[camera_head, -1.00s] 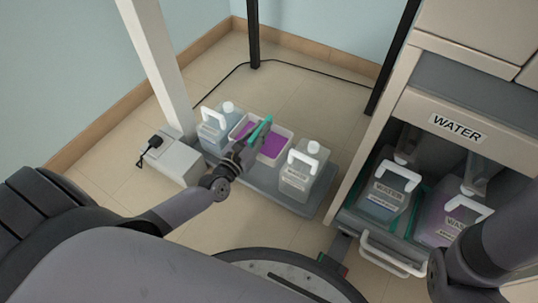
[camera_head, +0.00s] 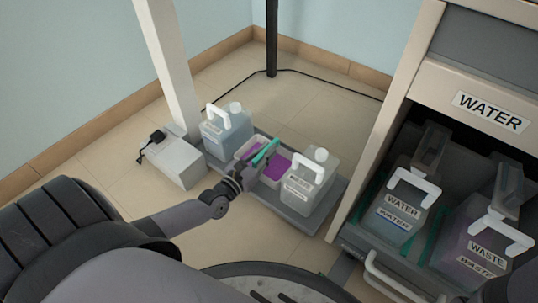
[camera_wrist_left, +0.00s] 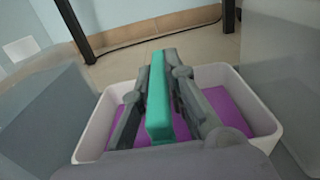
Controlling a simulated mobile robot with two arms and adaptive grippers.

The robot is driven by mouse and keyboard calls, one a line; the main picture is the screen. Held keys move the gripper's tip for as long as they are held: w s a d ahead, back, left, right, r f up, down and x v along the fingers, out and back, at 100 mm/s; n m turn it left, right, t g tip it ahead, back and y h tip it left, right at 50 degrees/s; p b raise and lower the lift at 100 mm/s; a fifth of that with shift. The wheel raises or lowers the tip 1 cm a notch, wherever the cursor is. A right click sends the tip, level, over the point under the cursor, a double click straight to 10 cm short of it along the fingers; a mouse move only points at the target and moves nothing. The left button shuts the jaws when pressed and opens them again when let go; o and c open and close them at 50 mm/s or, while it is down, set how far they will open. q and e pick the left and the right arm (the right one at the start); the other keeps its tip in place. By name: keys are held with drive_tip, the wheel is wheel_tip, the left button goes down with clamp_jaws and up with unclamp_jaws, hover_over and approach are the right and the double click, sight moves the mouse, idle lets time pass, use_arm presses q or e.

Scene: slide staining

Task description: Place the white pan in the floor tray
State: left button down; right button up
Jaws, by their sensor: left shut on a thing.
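The white pan (camera_head: 243,150) holds purple contents and sits between two jugs, over the grey floor tray (camera_head: 320,211). I cannot tell whether it rests fully on the tray. My left gripper (camera_head: 257,163) is over the pan, shut on a teal bar (camera_head: 266,152). In the left wrist view, the teal bar (camera_wrist_left: 158,100) stands between the fingers, with the pan (camera_wrist_left: 97,125) and its purple contents around and below. The fingers hide where the bar meets the pan. My right gripper is out of view.
A clear jug (camera_head: 226,130) stands left of the pan and another (camera_head: 305,185) stands right of it, both close. A grey-white box (camera_head: 175,162) is left of the tray. An open drawer (camera_head: 385,270) with labelled water and waste jugs is at the right. A post (camera_head: 168,65) rises behind.

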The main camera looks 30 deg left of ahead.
use_arm(q)
drive_tip(key=shift+f+b, duration=0.1)
drive_tip(key=shift+b, duration=0.2)
drive_tip(key=c, duration=1.6)
unclamp_jaws()
